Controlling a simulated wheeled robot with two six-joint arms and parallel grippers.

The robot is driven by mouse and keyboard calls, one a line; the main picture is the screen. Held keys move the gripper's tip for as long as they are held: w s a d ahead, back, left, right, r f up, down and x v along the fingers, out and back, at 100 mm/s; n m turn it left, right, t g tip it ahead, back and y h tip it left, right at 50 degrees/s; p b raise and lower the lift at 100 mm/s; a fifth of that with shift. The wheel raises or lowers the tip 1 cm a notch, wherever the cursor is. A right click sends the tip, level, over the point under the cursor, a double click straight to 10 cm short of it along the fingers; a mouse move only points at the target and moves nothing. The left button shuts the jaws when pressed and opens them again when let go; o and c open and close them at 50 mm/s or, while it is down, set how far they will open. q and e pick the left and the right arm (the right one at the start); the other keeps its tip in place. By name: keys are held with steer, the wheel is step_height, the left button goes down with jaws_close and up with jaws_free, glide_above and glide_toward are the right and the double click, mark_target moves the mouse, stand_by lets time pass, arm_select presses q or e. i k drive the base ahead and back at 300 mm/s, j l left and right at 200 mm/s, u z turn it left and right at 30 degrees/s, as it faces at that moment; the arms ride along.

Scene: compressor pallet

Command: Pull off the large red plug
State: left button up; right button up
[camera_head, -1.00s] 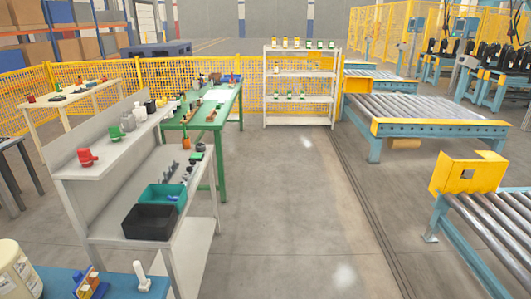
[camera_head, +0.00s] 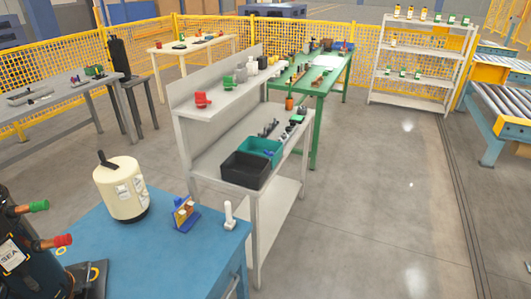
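A red plug (camera_head: 62,241) sits on the end of a copper pipe on the black compressor (camera_head: 20,268), at the lower left of the head view. A green plug (camera_head: 38,206) sits on another pipe above it. Another red plug-like piece (camera_head: 202,99) rests on the upper shelf of the grey workbench. The red plug on the compressor looks slightly larger than the green one. Neither of my grippers shows in the view.
A blue table (camera_head: 150,255) beside the compressor holds a cream canister (camera_head: 122,190), a small blue and yellow fixture (camera_head: 185,213) and a white upright piece (camera_head: 229,214). The grey bench holds a black bin (camera_head: 245,170) and a teal bin (camera_head: 262,149). The floor to the right is clear.

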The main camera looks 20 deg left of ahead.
mark_target(63, 240)
steer(key=u, duration=2.25)
steer(key=i+l+u, duration=0.1)
steer(key=l, duration=0.75)
steer(key=i+l+u, duration=0.1)
steer(key=l, duration=0.75)
steer(key=i+l, duration=0.1)
steer(key=l, duration=0.8)
steer(key=u, duration=0.05)
